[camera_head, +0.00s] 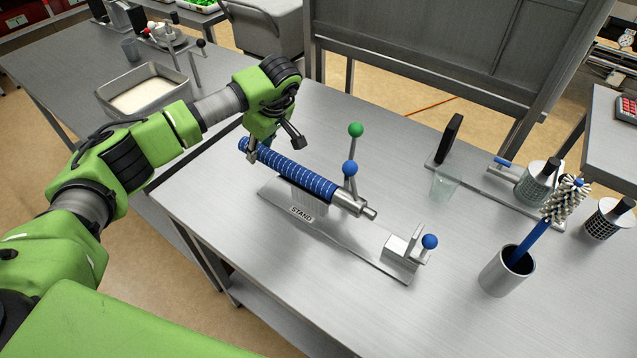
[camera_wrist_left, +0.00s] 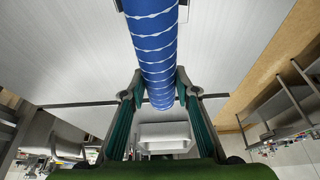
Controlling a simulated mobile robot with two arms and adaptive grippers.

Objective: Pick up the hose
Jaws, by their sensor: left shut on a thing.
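The blue hose (camera_head: 295,176) with white spiral lines lies along the metal stand (camera_head: 340,240), which is marked STAND. A metal nozzle (camera_head: 355,206) is at its right end. My left gripper (camera_head: 268,152) is at the hose's left end, with its fingers on either side. In the left wrist view the hose (camera_wrist_left: 155,45) runs down between the fingers of my left gripper (camera_wrist_left: 158,90), which is shut on it. I cannot tell whether the hose is clear of the stand's support. My right gripper is not in view.
A green-knobbed lever (camera_head: 356,130) and a blue-knobbed lever (camera_head: 350,168) stand close behind the hose. A cup with a brush (camera_head: 507,270), a clear beaker (camera_head: 445,182) and several canisters are at the right. A metal tray (camera_head: 145,90) is at the left.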

